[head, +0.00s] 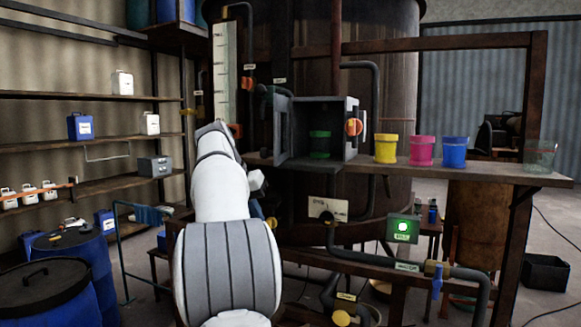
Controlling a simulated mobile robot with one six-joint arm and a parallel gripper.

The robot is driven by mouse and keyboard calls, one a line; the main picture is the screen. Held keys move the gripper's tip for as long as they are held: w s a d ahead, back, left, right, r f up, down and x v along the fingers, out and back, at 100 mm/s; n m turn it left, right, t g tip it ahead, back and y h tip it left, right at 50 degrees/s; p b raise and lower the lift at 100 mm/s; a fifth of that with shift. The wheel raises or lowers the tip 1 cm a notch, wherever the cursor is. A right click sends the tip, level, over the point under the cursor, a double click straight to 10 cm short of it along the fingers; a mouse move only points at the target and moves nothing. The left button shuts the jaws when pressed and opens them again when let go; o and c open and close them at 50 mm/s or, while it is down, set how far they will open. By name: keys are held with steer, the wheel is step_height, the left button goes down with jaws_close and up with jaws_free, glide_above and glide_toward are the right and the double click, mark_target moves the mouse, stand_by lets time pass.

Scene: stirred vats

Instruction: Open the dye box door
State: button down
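The dye box (336,104) is a grey box on the wooden shelf, in the middle of the head view. Its front shows an opening with a dark green pot (320,145) inside. A grey panel (283,128) at its left edge looks like the door, swung outward; its hinge and handle are hard to make out. My white arm rises from the bottom, left of the box. The fingers are hidden behind the arm.
An orange knob (353,127) is at the box's right side. Yellow (386,149), pink (422,151) and blue (454,152) pots and a clear greenish one (540,156) stand right on the shelf (480,173). Pipes and a green-lit control box (403,228) are below.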

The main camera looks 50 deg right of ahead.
steer(key=s+f+m+t+y+b, duration=0.1)
steer(key=s+f+t+y, duration=0.25)
steer(key=s, duration=0.25)
steer(key=s+d+r+m+t+h+b, duration=0.1)
steer(key=s+r+m+t+h+b, duration=0.45)
steer(key=s+r+t, duration=1.05)
steer(key=m+y+p, duration=0.2)
steer(key=p, duration=0.3)
glide_toward(280, 157)
steer(key=w+d+r, duration=0.1)
steer(key=w+d, duration=0.1)
steer(key=d, duration=0.1)
steer(key=w, duration=0.1)
steer(key=w+a+p, duration=0.1)
steer(key=w+g, duration=0.1)
steer(key=shift+a, duration=0.25)
steer(key=shift+w+f, duration=0.1)
steer(key=shift+w, duration=0.2)
